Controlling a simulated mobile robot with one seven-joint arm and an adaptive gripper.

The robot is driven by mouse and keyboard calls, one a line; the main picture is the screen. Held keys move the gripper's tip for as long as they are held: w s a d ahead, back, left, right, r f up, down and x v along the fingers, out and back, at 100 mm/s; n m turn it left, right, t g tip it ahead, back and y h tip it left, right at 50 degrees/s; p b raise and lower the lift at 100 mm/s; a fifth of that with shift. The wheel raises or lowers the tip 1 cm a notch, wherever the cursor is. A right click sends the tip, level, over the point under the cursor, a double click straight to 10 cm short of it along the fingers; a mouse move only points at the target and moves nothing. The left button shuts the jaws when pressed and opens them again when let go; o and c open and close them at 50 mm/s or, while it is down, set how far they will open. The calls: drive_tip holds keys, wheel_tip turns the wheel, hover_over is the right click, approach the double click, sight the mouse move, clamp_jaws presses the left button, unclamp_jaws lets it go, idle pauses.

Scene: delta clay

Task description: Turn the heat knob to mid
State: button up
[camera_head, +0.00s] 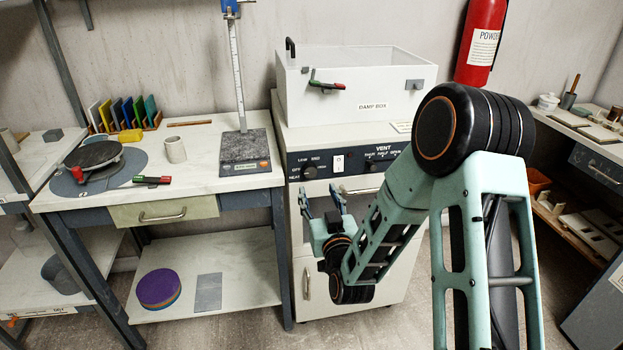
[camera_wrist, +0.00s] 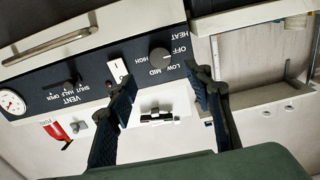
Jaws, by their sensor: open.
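The heat knob (camera_wrist: 160,60) is a small dark round knob on the dark control panel. In the wrist view it appears upside down, with the labels LOW, MID, HIGH and OFF around it. Which label it points to is too small to tell. In the head view the knob (camera_head: 310,172) is at the panel's left end. My gripper (camera_head: 319,191) is open and empty in front of the cabinet, just below the knob. In the wrist view my gripper's two dark fingers (camera_wrist: 161,75) stand either side of the knob, apart from it.
A white rocker switch (camera_head: 338,163) and a vent knob (camera_head: 374,166) are on the same panel. A cabinet door handle (camera_head: 361,188) runs below it. A white damp box (camera_head: 360,80) stands on top. A workbench (camera_head: 215,184) is close on the left.

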sight(311, 173)
drive_tip(key=x, duration=0.8)
drive_tip(key=shift+w+a, duration=0.1)
drive_tip(key=shift+w, duration=0.25)
drive_tip(key=c, duration=1.2)
drive_tip(key=shift+f, duration=0.1)
